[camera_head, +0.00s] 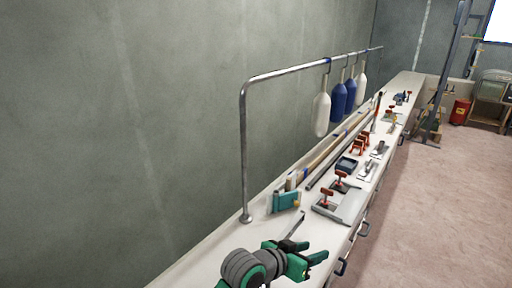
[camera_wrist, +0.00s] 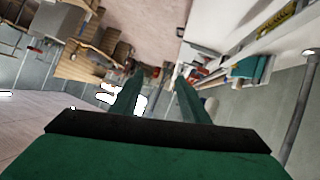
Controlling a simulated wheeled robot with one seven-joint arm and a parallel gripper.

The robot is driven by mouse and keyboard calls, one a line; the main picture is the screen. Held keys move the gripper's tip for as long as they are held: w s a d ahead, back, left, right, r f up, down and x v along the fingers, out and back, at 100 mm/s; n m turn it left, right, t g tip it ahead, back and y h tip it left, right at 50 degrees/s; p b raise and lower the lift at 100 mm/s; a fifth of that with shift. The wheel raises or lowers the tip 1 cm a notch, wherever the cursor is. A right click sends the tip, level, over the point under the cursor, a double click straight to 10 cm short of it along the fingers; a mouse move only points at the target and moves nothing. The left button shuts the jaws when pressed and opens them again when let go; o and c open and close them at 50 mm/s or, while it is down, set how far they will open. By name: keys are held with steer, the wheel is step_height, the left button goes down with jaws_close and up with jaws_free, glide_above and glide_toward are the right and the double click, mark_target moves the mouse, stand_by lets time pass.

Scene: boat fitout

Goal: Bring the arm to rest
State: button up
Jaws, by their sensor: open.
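My gripper (camera_head: 312,262) is at the end of my green and grey arm, low in the head view, above the near part of the long white bench (camera_head: 225,254). Its two green fingers stand apart and nothing shows between them. In the wrist view, my gripper (camera_wrist: 158,92) also shows open, with two separate fingers and a tilted view of the room beyond. The rest of my arm is cut off by the bottom edge of the head view.
A metal rail (camera_head: 243,150) rises from the bench, with bottle-shaped white and blue fenders (camera_head: 338,101) hanging from it. A teal box (camera_head: 285,201), red-handled clamps (camera_head: 327,199) and a dark tray (camera_head: 346,164) lie on the bench. Open floor (camera_head: 440,200) lies to the right.

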steer(key=d+r+n+t+h, duration=0.2)
steer(key=d+r+t, duration=0.1)
steer(key=d, duration=0.1)
steer(key=s+a+f+n+t+y, duration=0.3)
steer(key=s+a+f+n+y, duration=0.25)
steer(key=s+f, duration=0.35)
steer(key=s+a+f+n+t+y, duration=0.35)
steer(key=s+f+n+y, duration=0.2)
steer(key=s+f, duration=0.3)
steer(key=s+a+m+g, duration=0.1)
steer(key=s+a, duration=0.4)
steer(key=s, duration=0.5)
steer(key=s+a+f+m+y, duration=0.1)
steer(key=s+a+m, duration=0.3)
steer(key=s, duration=0.7)
steer(key=shift+s+a+f+m+g, duration=0.2)
steer(key=shift+a+m+g, duration=0.15)
steer(key=shift+a, duration=0.3)
